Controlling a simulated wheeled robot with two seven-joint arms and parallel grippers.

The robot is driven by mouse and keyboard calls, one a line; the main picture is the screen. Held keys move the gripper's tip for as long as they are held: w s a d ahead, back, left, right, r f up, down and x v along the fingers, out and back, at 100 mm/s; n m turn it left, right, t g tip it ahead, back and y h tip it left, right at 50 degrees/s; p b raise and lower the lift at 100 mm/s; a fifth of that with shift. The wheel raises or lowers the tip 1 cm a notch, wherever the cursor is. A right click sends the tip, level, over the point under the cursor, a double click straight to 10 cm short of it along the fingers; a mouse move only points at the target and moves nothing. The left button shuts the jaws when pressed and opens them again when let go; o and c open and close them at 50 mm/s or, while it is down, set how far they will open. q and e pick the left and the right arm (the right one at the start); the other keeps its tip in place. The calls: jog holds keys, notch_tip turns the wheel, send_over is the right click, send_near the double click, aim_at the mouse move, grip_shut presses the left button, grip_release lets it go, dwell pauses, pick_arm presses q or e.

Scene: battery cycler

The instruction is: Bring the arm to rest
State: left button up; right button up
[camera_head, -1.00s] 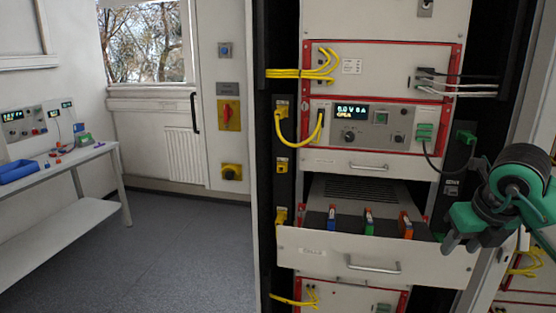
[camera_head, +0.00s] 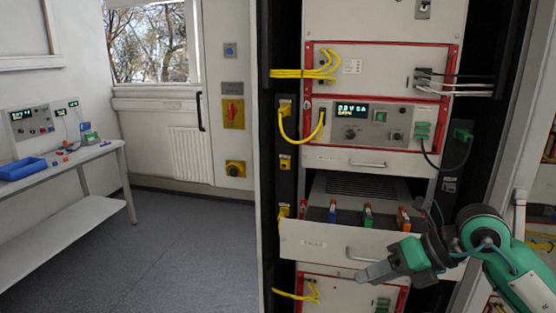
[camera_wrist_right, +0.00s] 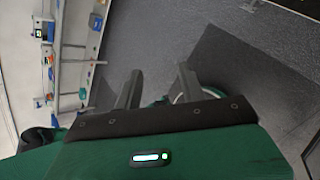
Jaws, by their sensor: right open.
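My right gripper (camera_head: 375,273) comes in from the right in the head view, in front of the open drawer (camera_head: 300,243) of the rack. Its fingers point left. In the right wrist view its two fingers (camera_wrist_right: 160,90) stand apart with nothing between them, over the grey floor. My left gripper is in neither view.
The open drawer holds several coloured modules (camera_head: 367,214). Above it is a cycler unit (camera_head: 385,125) with a lit display and yellow and black cables. A bench (camera_head: 75,160) with a blue tray (camera_head: 22,169) stands far left. The floor (camera_head: 180,240) between is clear.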

jog(key=s+a+r+m+t+y, duration=0.1)
jog(key=s+a+r+m+y, duration=0.25)
jog(key=a+r+y, duration=0.45)
jog(key=w+d+f+m+t+h, duration=0.2)
jog(key=d+f+m+t+h, duration=0.25)
jog(key=m+t, duration=0.6)
jog(key=w+d+f+m+t+h, duration=0.25)
jog(key=d+m+t+h, duration=0.45)
jog(key=m, duration=0.7)
jog(key=s+d+f+m+g+h, duration=0.1)
jog(key=d+f+m+g+h, duration=0.2)
jog(key=f, duration=0.4)
jog(key=s+f+m+g+h, duration=0.1)
jog(key=s+f+m+h, duration=0.1)
jog(key=f+m+h, duration=0.35)
jog(key=s+a+f+m+g+y, duration=0.25)
jog(key=s+f+g, duration=1.15)
jog(key=s+f, duration=0.85)
notch_tip(320, 180, down, 31)
jog(key=n+g, duration=0.1)
jog(key=g, duration=0.1)
jog(key=s+d+f, duration=0.2)
jog(key=s+f, duration=0.7)
jog(key=s+d+f, duration=0.2)
jog(key=s+f, duration=0.8)
jog(key=shift+s+g, duration=0.25)
jog(key=shift+g, duration=0.1)
